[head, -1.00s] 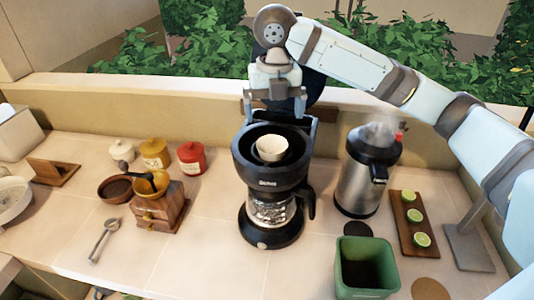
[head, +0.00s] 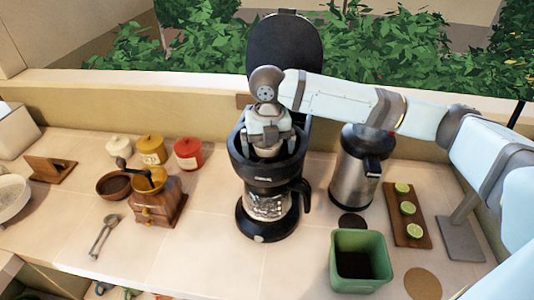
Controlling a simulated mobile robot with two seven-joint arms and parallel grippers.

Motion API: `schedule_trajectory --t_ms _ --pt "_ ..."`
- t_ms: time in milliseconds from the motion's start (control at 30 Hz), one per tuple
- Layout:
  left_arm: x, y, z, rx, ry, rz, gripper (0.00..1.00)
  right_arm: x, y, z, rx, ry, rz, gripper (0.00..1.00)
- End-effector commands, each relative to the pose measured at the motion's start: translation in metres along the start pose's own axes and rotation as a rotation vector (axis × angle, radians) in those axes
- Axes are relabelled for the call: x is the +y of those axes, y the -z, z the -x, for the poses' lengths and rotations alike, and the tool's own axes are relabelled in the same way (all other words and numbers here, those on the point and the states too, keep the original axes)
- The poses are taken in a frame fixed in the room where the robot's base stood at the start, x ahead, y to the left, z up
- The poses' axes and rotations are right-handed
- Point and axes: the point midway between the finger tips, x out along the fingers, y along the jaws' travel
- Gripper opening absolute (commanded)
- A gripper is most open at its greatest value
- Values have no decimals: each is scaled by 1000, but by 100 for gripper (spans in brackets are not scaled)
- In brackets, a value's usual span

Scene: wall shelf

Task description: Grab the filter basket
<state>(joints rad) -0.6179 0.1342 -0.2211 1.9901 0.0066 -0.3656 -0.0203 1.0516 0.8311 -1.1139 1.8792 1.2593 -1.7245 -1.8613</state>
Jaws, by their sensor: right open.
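The black coffee maker (head: 262,181) stands in the middle of the counter with its lid (head: 284,50) raised. A pale cup-shaped filter sat in its round top opening a second ago; it is now mostly hidden by my right gripper. My right gripper (head: 269,157) points down into the opening, its fingers apart around where the filter sits. Whether the fingers touch it cannot be seen. My left gripper is not in view.
A steel kettle (head: 356,175) stands close on the right, under my right arm. A green bin (head: 345,245) and a board with lime halves (head: 416,232) are to the right. A wooden grinder (head: 158,203) and several jars are to the left.

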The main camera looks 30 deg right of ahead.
Motion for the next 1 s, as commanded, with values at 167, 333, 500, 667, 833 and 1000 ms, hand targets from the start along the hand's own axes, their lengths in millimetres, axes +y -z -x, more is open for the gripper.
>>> schedule_trajectory --t_ms 167,333,500,667,833,1000 --pt "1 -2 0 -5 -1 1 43 0 0 0 0 0 0 84" --pt "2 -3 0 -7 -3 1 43 0 0 1 0 0 -1 66" --pt "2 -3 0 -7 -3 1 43 0 0 1 0 0 -1 66" --pt "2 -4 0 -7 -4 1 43 0 0 8 -1 -1 -1 66" --pt "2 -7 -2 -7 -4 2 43 0 -1 29 -3 -2 -1 66" --pt "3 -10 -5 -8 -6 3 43 1 -1 71 -6 -4 0 66"
